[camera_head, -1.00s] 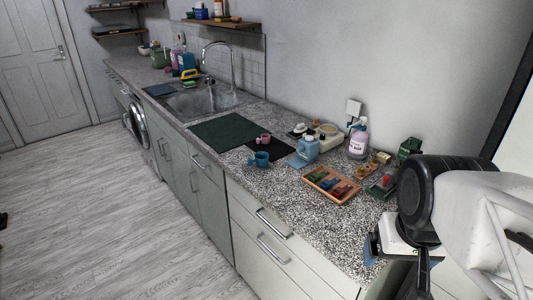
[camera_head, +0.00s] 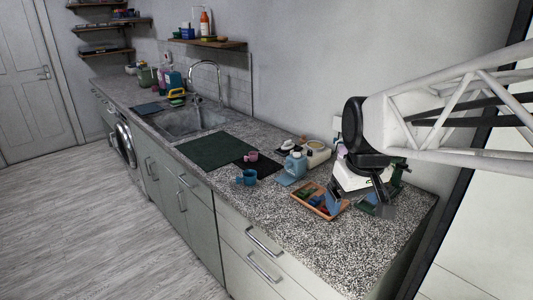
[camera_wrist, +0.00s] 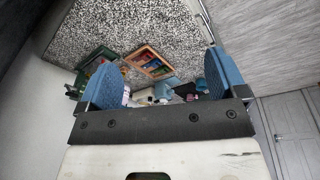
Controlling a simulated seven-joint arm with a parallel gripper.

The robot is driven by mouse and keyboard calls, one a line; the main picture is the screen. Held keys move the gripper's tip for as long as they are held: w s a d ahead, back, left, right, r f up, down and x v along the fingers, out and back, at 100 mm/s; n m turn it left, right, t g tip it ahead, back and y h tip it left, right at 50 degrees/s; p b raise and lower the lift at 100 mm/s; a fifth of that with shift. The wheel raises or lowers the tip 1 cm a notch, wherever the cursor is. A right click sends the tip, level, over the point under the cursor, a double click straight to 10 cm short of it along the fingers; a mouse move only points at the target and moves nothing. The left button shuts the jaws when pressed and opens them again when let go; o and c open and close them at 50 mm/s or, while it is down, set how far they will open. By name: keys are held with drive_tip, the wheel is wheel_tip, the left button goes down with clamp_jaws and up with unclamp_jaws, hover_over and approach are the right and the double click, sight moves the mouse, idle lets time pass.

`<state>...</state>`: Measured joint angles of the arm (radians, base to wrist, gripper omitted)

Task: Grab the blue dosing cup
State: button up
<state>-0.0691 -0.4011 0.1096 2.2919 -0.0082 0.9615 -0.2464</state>
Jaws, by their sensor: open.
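The blue dosing cup (camera_head: 247,177) stands on the speckled counter near its front edge, at the front corner of the dark mat. A smaller pink cup (camera_head: 251,157) is just behind it. My gripper (camera_head: 358,204) is over the right part of the counter, well to the right of the blue cup and apart from it. In the wrist view, my gripper (camera_wrist: 160,78) shows two blue-padded fingers spread wide with nothing held between them. Small blue and pink items lie low between the fingers there; I cannot tell surely which is the cup.
A light-blue jug (camera_head: 292,169) stands right of the cup. The sink (camera_head: 188,122) is farther left. The counter's front right is clear.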

drive_tip(key=w+a+n, duration=0.3)
drive_tip(key=w+a, duration=0.1)
drive_tip(key=w, duration=0.7)
drive_tip(key=n+g, duration=0.2)
drive_tip(key=n, duration=0.8)
approach(248, 174)
drive_tip(key=s, duration=0.3)
drive_tip(key=shift+w+d+f, duration=0.1)
drive_tip(key=shift+w+f, duration=0.15)
drive_tip(key=shift+f, duration=0.1)
drive_tip(key=shift+f, duration=1.3)
drive_tip(key=shift+w+d+f, duration=0.1)
drive_tip(key=shift+w+f, duration=0.05)
drive_tip(key=shift+f, duration=2.45)
